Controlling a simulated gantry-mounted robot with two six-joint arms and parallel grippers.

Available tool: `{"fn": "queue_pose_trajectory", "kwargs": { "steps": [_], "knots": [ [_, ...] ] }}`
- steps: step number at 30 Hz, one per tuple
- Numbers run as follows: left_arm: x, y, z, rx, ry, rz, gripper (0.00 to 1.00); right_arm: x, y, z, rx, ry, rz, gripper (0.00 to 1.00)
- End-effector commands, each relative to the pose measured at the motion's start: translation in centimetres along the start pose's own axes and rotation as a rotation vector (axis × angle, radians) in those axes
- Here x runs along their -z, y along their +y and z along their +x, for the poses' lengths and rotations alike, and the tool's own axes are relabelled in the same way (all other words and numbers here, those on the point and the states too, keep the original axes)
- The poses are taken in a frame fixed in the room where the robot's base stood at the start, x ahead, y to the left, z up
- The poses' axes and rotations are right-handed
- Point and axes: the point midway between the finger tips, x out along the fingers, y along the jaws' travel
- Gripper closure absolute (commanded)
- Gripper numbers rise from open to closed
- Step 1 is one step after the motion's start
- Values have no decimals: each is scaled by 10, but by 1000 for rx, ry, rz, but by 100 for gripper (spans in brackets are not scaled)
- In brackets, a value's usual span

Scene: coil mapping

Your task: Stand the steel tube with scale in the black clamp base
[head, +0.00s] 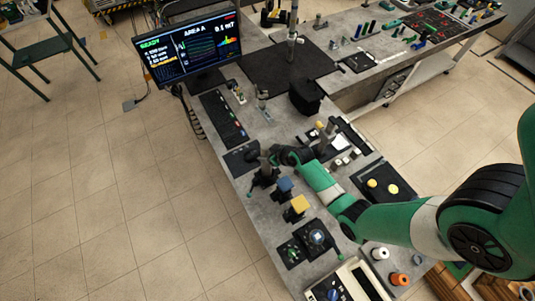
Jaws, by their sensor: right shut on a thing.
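My right gripper (264,160) reaches in from the right over the front left part of the grey bench. It is shut on a small dark thing (264,178), largely hidden by the gripper, so I cannot tell what it is. A slim upright grey tube (291,40) stands at the back by a black mat; any scale on it is too small to read. A shorter steel post (263,98) stands nearer. A black block (305,95) sits right of that post; I cannot tell whether it is the clamp base. My left gripper is not in view.
A monitor (190,45) stands at the bench's left edge, with a long black panel (223,118) before it. Blue-topped (284,185) and yellow-topped (299,204) blocks stand close to my right gripper. A black tray (383,190) lies behind my forearm. The black mat (262,75) has free room.

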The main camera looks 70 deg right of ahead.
Motion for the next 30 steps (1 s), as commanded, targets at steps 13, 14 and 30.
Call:
{"fn": "queue_pose_trajectory", "kwargs": {
  "steps": [13, 14, 30],
  "knots": [
    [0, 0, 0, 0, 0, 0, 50, 1, 0, 0, 0, 4, 0, 17],
    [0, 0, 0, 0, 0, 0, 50, 1, 0, 0, 0, 3, 0, 12],
    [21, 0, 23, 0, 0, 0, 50, 14, -6, -25, 8, -2, -9, 7]
  ]
}}
